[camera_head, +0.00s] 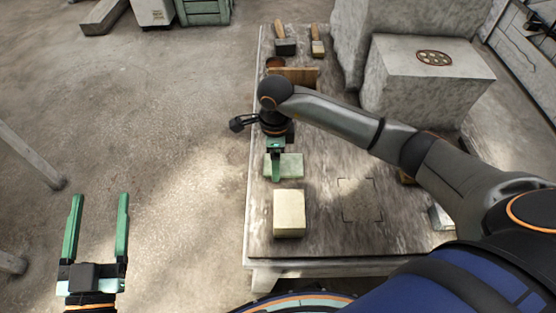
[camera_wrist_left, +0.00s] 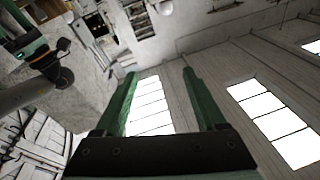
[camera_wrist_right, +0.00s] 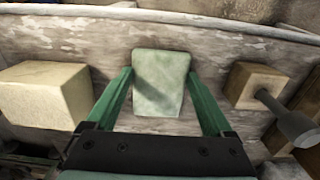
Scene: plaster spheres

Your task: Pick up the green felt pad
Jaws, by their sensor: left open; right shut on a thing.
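The green felt pad (camera_head: 290,163) is a pale green slab on the worktable, beyond a cream block. My right gripper (camera_head: 277,178) reaches down over it and covers part of it. In the right wrist view the pad (camera_wrist_right: 158,85) sits between the two green fingers, which are shut on its left and right sides. I cannot tell whether the pad is clear of the tabletop. My left gripper (camera_head: 98,198) is open and empty, out over the floor left of the table. The left wrist view shows only the room between its fingers.
The cream block (camera_head: 289,210) stands close in front of the pad. A wooden piece (camera_head: 300,76) and two brush-like tools, one dark (camera_head: 285,46) and one pale (camera_head: 317,46), lie farther back. Large plaster blocks (camera_head: 425,90) stand at the right. The table's front right is mostly bare.

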